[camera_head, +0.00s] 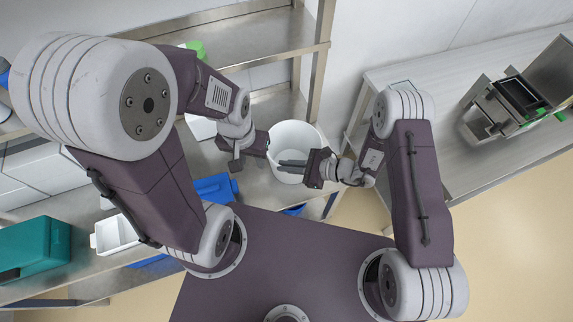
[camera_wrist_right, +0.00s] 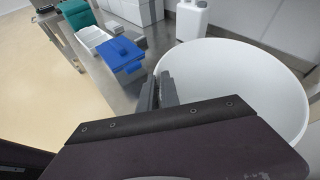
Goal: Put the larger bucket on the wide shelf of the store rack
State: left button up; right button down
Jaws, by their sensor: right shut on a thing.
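A large white round bucket (camera_head: 296,136) is at the right end of the metal store rack, beside its upright post. The wrist view shows its wide open mouth and empty inside (camera_wrist_right: 235,85). My right gripper (camera_head: 284,167) reaches in from the right and is shut on the bucket's near rim; its fingers (camera_wrist_right: 158,92) straddle the wall in the wrist view. I cannot tell whether the bucket's base rests on the shelf (camera_head: 262,190). My left gripper (camera_head: 236,160) hangs just left of the bucket; its jaw opening is not clear.
A blue container (camera_head: 215,188) stands left of the bucket, also in the wrist view (camera_wrist_right: 122,55). A white jug (camera_wrist_right: 192,20) is behind. A white tray (camera_head: 115,234) and teal box (camera_head: 35,248) lie farther left. A bench with a sealer machine (camera_head: 512,100) stands right.

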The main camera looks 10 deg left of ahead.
jog(key=shift+s, duration=0.1)
jog(key=c, duration=1.6)
grip_release()
jog(key=shift+o, duration=0.2)
jog(key=b+v, duration=0.1)
jog(key=v, duration=1.1)
jog(key=shift+r, duration=0.1)
